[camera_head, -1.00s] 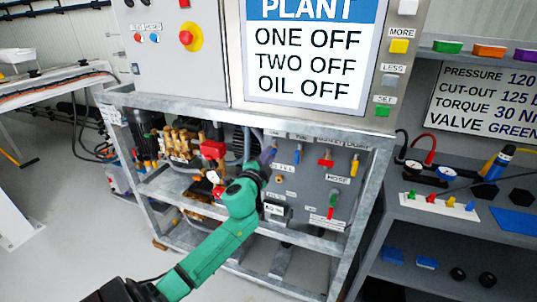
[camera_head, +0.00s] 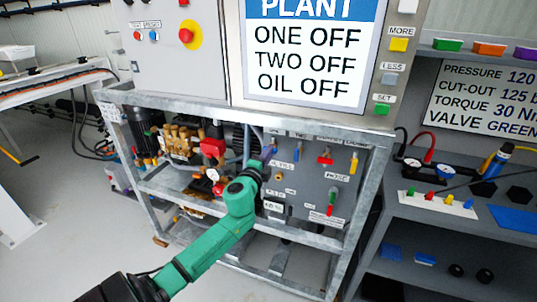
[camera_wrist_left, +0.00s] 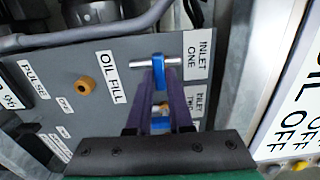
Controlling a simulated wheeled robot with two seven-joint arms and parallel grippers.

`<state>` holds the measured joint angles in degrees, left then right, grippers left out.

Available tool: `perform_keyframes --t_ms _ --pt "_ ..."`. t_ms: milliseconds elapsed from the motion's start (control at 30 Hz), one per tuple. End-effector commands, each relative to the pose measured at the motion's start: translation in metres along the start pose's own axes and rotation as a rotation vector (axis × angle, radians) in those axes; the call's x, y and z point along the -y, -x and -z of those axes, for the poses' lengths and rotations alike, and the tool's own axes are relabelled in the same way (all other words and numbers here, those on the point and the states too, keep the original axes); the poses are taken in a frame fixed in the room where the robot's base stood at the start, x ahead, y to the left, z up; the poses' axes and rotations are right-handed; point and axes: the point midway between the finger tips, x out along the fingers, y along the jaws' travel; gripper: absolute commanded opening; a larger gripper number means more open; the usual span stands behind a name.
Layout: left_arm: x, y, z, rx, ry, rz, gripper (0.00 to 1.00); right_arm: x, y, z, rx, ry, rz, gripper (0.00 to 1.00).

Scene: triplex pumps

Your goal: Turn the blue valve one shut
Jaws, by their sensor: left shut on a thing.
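The blue valve one handle (camera_wrist_left: 159,70) is under the INLET ONE label (camera_wrist_left: 197,55) in the left wrist view. It lies across its silver pipe (camera_wrist_left: 178,62). My left gripper (camera_wrist_left: 158,78) has its purple fingers shut on this handle, one on each side. In the head view my left gripper (camera_head: 264,160) is at the upper left of the grey valve panel, and its fingers are hard to make out there. A second blue handle (camera_wrist_left: 160,124), by the INLET TWO label, shows between the fingers nearer the palm. My right gripper is not in view.
The grey panel (camera_head: 312,172) also bears a red valve (camera_head: 325,158), a yellow valve (camera_head: 354,163) and a hose valve (camera_head: 332,200). A metal frame (camera_head: 366,190) surrounds it. The brass pump (camera_head: 182,140) stands left. The screen (camera_head: 310,55) above reads ONE OFF, TWO OFF, OIL OFF.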

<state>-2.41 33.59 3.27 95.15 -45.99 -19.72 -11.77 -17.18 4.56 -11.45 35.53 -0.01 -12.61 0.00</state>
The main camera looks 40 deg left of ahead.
Motion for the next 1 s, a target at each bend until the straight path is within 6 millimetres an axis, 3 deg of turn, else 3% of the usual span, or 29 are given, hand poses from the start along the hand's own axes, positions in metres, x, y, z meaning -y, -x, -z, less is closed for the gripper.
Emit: perform_keyframes --t_ms 167,200,267,667,833,1000 --pt "-0.002 0.000 0.001 -0.001 -0.003 -0.003 0.00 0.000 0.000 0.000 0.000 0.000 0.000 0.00" --pt "-0.002 0.000 0.001 -0.001 -0.003 -0.003 0.30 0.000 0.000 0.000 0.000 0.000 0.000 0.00" --pt "-0.002 0.000 0.001 -0.001 -0.002 -0.003 0.49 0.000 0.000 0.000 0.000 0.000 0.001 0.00" --pt "-0.002 0.006 0.000 -0.001 0.000 -0.002 0.49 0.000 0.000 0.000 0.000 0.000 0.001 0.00" --pt "-0.003 0.038 0.001 -0.002 0.000 -0.005 0.49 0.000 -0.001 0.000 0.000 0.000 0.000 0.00" --pt "-0.004 0.089 0.001 -0.002 0.002 -0.006 0.49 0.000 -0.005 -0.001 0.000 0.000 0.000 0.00"
